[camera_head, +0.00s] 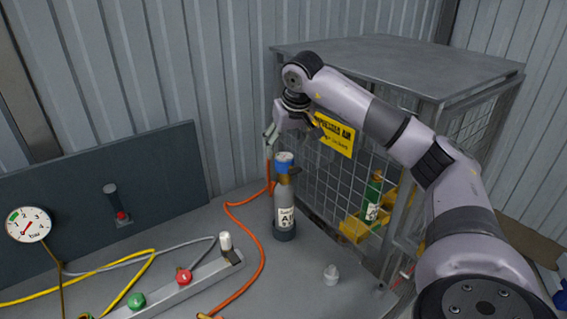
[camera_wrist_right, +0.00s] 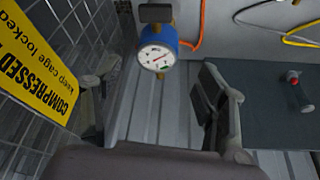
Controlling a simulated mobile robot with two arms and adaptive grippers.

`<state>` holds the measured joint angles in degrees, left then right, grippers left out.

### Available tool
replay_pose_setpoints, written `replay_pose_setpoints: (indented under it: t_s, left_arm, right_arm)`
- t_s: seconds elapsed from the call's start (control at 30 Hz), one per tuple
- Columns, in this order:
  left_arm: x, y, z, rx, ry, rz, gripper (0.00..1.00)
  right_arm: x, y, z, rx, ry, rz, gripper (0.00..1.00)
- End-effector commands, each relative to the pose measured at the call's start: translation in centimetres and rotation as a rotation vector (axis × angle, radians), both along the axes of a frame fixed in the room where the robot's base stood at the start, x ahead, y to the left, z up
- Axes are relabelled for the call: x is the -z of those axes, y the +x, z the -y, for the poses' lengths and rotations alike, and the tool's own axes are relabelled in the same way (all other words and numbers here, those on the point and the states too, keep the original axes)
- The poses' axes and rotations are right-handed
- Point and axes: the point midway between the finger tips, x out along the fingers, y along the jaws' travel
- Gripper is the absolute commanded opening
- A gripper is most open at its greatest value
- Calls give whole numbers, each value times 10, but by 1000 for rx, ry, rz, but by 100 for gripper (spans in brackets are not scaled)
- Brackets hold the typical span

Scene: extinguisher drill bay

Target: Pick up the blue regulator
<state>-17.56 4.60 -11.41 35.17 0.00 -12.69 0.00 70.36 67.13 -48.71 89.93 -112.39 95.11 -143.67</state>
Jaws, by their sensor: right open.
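The blue regulator (camera_head: 284,167) sits on top of a grey cylinder (camera_head: 285,208) that stands upright on the bench in front of the wire cage. In the right wrist view the blue regulator (camera_wrist_right: 170,38) shows its round white dial, with a dark block at its top and a brass fitting below. My right gripper (camera_head: 293,136) is open and empty, a little above the regulator. In the wrist view its two fingers stand apart (camera_wrist_right: 157,88), with the regulator beyond the space between them. My left gripper is not in view.
The wire cage (camera_head: 455,65), with a yellow sign (camera_head: 335,134), stands close beside the cylinder on the right. A green bottle (camera_head: 372,198) is inside it. An orange hose (camera_head: 262,245) runs left of the cylinder. A valve bar (camera_head: 185,287) lies at front left.

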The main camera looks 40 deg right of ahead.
Motion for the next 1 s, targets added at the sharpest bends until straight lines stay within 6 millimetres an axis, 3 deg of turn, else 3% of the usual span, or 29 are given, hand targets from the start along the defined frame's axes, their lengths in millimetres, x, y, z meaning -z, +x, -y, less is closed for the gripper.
replay_pose_setpoints:
  t_s: [0.2, 0.6, 0.83, 1.0]
  left_arm:
    - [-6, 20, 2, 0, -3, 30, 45]
    - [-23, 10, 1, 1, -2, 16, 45]
    - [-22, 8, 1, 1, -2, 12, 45]
    - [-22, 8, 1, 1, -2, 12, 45]
  right_arm:
    - [13, 5, 3, -1, -1, 0, 67]
    - [58, 20, 13, -1, -1, -1, 67]
    - [60, 21, 13, -1, -1, 1, 67]
    - [60, 21, 13, -1, -1, 1, 56]
